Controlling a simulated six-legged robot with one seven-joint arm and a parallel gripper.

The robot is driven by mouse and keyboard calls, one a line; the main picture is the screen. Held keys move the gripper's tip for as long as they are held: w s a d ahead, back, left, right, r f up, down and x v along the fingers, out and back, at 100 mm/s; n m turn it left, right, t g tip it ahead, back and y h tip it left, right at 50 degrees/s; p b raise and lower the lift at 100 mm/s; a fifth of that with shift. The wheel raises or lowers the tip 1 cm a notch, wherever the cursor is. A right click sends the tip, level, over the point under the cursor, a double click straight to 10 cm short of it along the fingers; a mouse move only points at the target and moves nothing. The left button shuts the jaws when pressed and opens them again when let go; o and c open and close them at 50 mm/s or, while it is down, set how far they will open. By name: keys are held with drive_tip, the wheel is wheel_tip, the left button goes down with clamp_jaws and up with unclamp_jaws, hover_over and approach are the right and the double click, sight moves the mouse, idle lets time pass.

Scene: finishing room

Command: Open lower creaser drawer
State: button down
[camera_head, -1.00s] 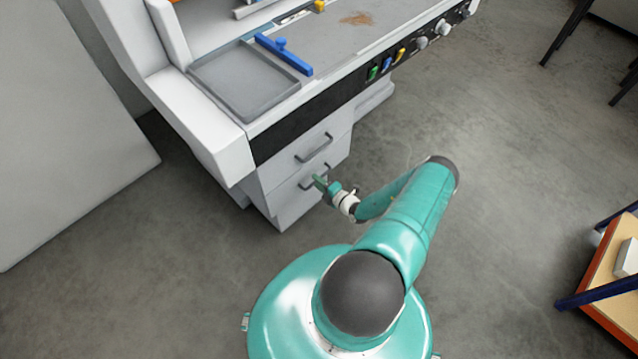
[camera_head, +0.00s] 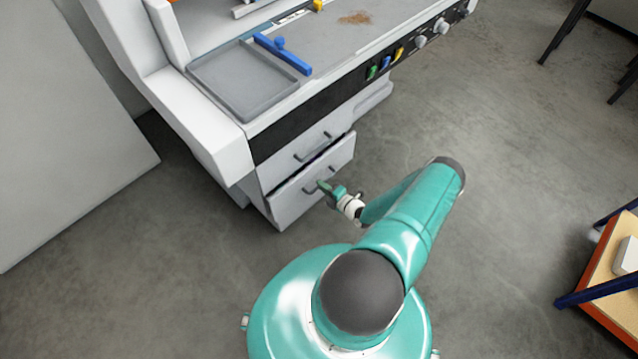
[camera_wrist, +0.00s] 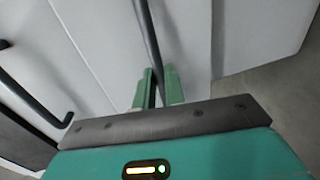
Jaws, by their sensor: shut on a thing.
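The creaser (camera_head: 175,105) is a white machine with two grey drawers under its left end. The lower drawer (camera_head: 292,207) stands slightly out, with a dark gap along its top edge. The upper drawer (camera_head: 290,160) is closed. My gripper (camera_head: 324,187) is at the lower drawer's dark bar handle (camera_head: 313,181). In the wrist view, the green fingers of my gripper (camera_wrist: 157,88) are shut on the handle (camera_wrist: 148,40), which runs between them. The upper handle shows at the left of the wrist view (camera_wrist: 30,103).
A grey tray (camera_head: 243,80) and a blue tool (camera_head: 283,54) lie on the creaser's top. A large pale panel (camera_head: 70,130) stands at the left. A table with an orange edge (camera_head: 610,285) is at the right. The floor between is clear.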

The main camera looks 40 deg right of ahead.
drive_tip(key=f+v, duration=0.3)
drive_tip(key=v, duration=1.2)
drive_tip(key=s+a+f+v, duration=0.1)
drive_tip(key=f+v, duration=0.2)
drive_tip(key=v, duration=1.3)
drive_tip(key=shift+s+d+f, duration=0.15)
drive_tip(key=shift+s+d, duration=0.1)
drive_tip(key=shift+s, duration=0.25)
drive_tip(key=c, duration=1.5)
unclamp_jaws()
drive_tip(key=v, duration=1.3)
drive_tip(key=shift+s, duration=0.4)
